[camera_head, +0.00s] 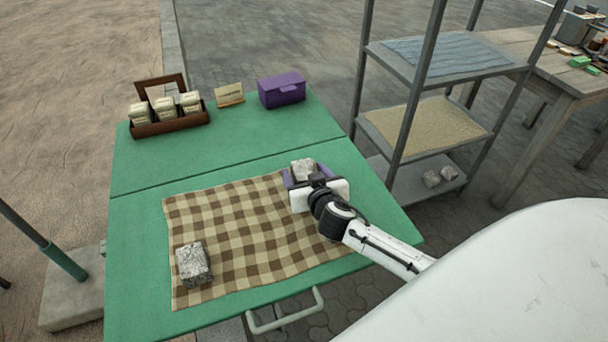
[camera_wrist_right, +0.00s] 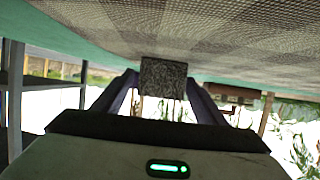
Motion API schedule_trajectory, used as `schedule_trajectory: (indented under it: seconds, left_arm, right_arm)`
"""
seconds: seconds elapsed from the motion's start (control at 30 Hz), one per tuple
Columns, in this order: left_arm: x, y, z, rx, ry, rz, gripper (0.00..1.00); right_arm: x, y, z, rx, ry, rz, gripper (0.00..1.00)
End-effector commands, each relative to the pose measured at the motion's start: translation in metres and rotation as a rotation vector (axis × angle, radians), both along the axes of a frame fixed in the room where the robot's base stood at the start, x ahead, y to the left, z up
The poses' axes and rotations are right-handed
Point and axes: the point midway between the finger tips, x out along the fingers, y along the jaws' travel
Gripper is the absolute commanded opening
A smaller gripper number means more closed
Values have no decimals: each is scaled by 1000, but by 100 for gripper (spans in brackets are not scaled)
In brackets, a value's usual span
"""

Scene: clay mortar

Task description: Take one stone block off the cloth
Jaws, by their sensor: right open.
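A checkered brown and cream cloth (camera_head: 245,225) lies on the green table. One grey stone block (camera_head: 193,264) sits on its near left part. A second stone block (camera_head: 303,168) is at the cloth's far right corner, partly hidden by my right gripper (camera_head: 301,174). My right gripper is open, with its purple fingers on either side of this block. In the right wrist view the block (camera_wrist_right: 163,77) sits between the two spread fingers, with gaps at both sides, against the cloth (camera_wrist_right: 225,40). My left gripper is not in view.
On the green table (camera_head: 150,165), a wooden box (camera_head: 170,126) of packets, a small card (camera_head: 229,95) and a purple case (camera_head: 282,90) stand at the back. A metal shelf rack (camera_head: 408,75) stands close to the right, with stones on its lowest shelf. The table's left part is clear.

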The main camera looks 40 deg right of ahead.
Motion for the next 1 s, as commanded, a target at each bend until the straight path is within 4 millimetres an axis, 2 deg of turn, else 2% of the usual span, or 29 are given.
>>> schedule_trajectory:
  seconds: [0.17, 0.5, 0.53, 0.77, 0.87, 1.0]
  left_arm:
    - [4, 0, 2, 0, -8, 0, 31]
    - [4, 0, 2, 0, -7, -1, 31]
    - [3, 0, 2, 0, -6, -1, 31]
    - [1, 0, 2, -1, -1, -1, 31]
    - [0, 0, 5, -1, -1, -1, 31]
    - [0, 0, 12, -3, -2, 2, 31]
  right_arm:
    - [0, 0, 0, 0, 0, 1, 66]
    - [0, 0, 0, 0, 0, 1, 10]
    - [1, 0, 2, -1, -4, 1, 8]
    - [1, 0, 4, -1, -4, 1, 8]
    - [1, 0, 14, -2, -6, 1, 8]
    - [1, 0, 41, 0, -8, 1, 8]
